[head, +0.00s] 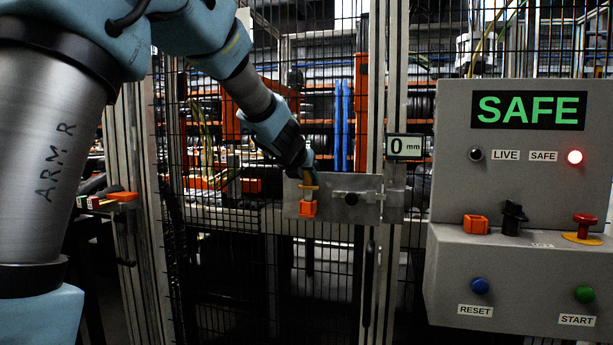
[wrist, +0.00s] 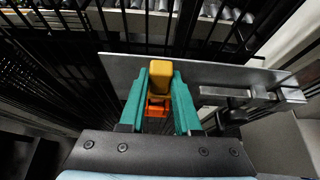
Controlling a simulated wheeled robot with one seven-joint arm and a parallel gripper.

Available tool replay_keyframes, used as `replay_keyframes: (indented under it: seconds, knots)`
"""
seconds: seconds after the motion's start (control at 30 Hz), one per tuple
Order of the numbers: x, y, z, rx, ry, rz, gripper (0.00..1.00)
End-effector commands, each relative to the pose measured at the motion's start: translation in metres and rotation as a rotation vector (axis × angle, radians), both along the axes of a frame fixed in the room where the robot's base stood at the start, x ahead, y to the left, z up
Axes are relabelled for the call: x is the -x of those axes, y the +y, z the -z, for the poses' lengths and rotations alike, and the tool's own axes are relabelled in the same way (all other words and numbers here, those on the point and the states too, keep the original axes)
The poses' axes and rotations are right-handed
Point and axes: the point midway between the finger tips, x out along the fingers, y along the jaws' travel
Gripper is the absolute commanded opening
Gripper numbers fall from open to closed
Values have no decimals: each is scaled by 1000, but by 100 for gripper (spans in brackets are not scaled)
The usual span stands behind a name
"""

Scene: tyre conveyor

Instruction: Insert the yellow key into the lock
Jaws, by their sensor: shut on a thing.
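My gripper (head: 310,172) is at the metal plate (head: 345,210) on the fence gate. Its teal fingers (wrist: 160,88) are shut on the yellow key (wrist: 161,76), which also shows in the head view (head: 309,187). An orange lock-like block (head: 308,209) is on the plate directly below the key, and it shows between the fingers in the wrist view (wrist: 156,110). The fingers hide part of the key, and I cannot tell whether key and block are engaged. A similar orange block (head: 476,224) sits on the control box.
A bolt latch (head: 350,198) is on the plate right of the key. The grey control box (head: 450,270) stands at right, with a black rotary switch (head: 513,217), a red stop button (head: 584,222) and a lit SAFE sign (head: 528,110). Wire fence lies behind; a gauge (head: 404,146) reads 0 mm.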

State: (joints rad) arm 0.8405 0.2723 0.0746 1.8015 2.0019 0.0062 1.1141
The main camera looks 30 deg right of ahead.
Motion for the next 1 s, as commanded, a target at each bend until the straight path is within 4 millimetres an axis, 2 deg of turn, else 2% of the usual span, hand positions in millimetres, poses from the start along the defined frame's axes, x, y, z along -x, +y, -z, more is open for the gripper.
replay_keyframes:
  seconds: [0.5,0.93,0.97,1.0]
  knots:
    - [0,0,25,1,-1,0,0]
    - [0,0,27,1,-1,0,0]
    - [0,0,27,1,-1,0,35]
    - [0,0,27,1,-1,0,39]
